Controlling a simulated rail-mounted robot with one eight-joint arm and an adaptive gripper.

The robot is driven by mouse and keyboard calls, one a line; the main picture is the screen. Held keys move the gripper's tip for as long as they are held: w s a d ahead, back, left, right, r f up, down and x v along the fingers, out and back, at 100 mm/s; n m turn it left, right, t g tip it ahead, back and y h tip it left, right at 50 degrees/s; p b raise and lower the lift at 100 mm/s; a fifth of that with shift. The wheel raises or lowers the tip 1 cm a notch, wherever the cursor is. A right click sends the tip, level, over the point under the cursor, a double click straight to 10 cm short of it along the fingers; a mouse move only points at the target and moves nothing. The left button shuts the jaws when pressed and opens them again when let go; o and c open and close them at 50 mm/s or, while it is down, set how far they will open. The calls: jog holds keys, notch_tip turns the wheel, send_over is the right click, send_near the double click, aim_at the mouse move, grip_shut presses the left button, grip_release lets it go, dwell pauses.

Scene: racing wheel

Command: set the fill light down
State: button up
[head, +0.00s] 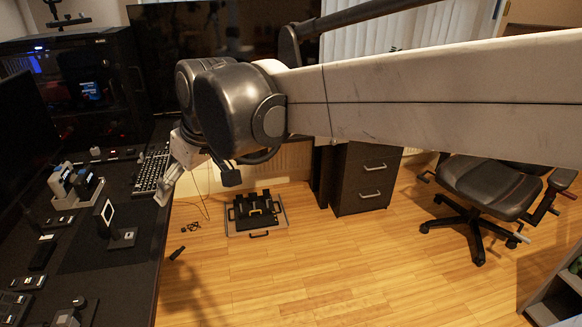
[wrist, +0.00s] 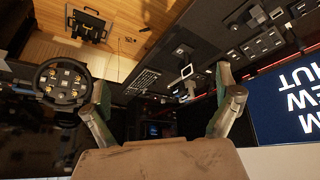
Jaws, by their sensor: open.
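A small upright panel with a pale square frame (head: 107,213), which looks like the fill light, stands on the dark desk at the left in the head view. It also shows in the wrist view (wrist: 187,71), beyond my gripper. My gripper (wrist: 161,77) has its two fingers spread wide, with nothing held between them. In the head view my gripper (head: 174,178) hangs over the desk's right edge, to the right of the panel and apart from it. My arm link hides part of the gripper there.
A racing wheel (wrist: 62,81) is at the left in the wrist view. A pedal set (head: 256,213) lies on the wooden floor; a chair (head: 490,187) stands right.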

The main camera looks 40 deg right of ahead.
jog(key=s+d+f+m, duration=0.2)
jog(key=s+f, duration=0.1)
jog(key=s, duration=0.4)
jog(key=s+d+f+m+t+h, duration=0.1)
jog(key=s+d+f, duration=0.1)
jog(key=s+f, duration=0.2)
jog(key=s, duration=0.3)
jog(key=shift+s+d+f+m+t, duration=0.15)
jog(key=shift+s+m+t, duration=0.15)
jog(key=shift+s+m, duration=0.1)
